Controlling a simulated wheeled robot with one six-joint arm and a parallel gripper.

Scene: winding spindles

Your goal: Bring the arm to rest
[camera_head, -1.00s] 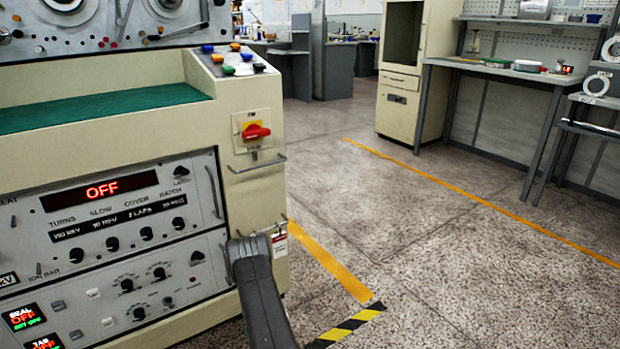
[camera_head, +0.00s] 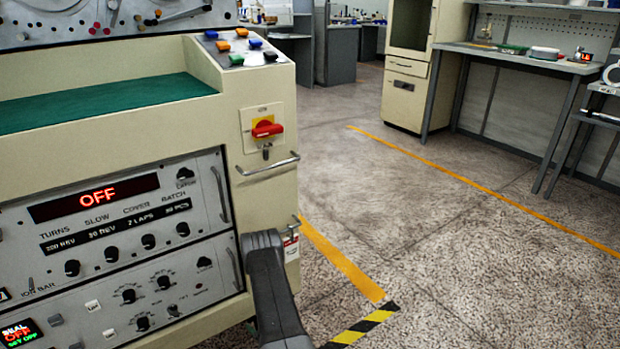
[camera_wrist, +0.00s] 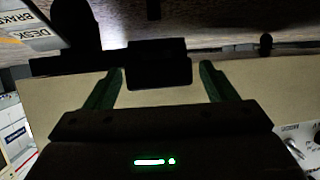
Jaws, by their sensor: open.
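My gripper (camera_wrist: 160,88) shows in the wrist view with its two green fingers apart and nothing between them. A cream panel fills much of the view behind the fingers, and dark shapes lie across the top. In the head view a dark link of my arm stands at the bottom, in front of the lower right corner of the cream winding machine (camera_head: 180,130). My gripper is not visible in the head view. Whether the arm touches the machine cannot be told.
The machine carries a red switch (camera_head: 267,129), a metal handle (camera_head: 268,166) and an OFF display (camera_head: 95,197). A cream cabinet (camera_head: 406,95) and a grey workbench (camera_head: 520,62) stand at the back right. The speckled floor (camera_head: 450,260) between is clear, marked with yellow lines.

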